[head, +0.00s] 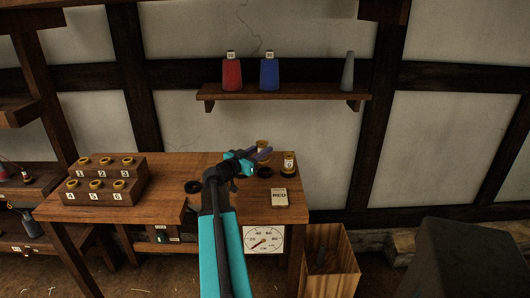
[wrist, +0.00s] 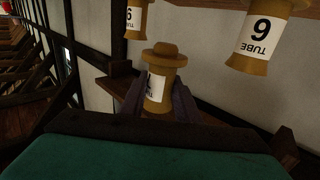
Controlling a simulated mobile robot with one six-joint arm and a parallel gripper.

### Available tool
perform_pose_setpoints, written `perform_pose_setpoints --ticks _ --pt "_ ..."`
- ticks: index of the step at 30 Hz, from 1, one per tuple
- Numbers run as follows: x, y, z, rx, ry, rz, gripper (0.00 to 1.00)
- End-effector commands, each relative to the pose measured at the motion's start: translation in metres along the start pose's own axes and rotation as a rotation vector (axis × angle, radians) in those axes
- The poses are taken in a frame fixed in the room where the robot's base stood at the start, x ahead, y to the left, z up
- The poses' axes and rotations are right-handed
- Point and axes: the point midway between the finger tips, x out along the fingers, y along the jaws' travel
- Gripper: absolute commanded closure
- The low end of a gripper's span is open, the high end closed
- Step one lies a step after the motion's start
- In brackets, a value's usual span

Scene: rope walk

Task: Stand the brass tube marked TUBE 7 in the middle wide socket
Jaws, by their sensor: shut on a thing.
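My gripper (head: 262,155) is shut on a brass tube (wrist: 158,75), held above the right part of the workbench. The held tube has a white label, partly hidden by the fingers, so its number is not readable. In the head view a labelled brass tube (head: 289,161) is on the right of the gripper. Two more tubes show in the wrist view, one at upper right (wrist: 265,35) marked TUBE with an inverted 6 or 9, one at top left (wrist: 136,18). Dark round rings lie on the bench, one left of my arm (head: 193,187), one below the gripper (head: 264,173).
A stepped wooden block (head: 103,180) with several numbered brass-rimmed holes stands at the bench's left.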

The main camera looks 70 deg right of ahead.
Motion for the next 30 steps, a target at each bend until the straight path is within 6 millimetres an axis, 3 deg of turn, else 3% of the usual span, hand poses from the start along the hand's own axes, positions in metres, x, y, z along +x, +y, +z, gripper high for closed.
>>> perform_pose_setpoints --ticks 6,12,30 --pt "0.026 -0.013 0.0 -0.002 0.001 0.001 1.0" --pt "0.04 -0.018 0.003 -0.001 0.001 0.0 1.0" --pt "0.042 -0.019 0.011 -0.002 0.0 0.001 1.0"
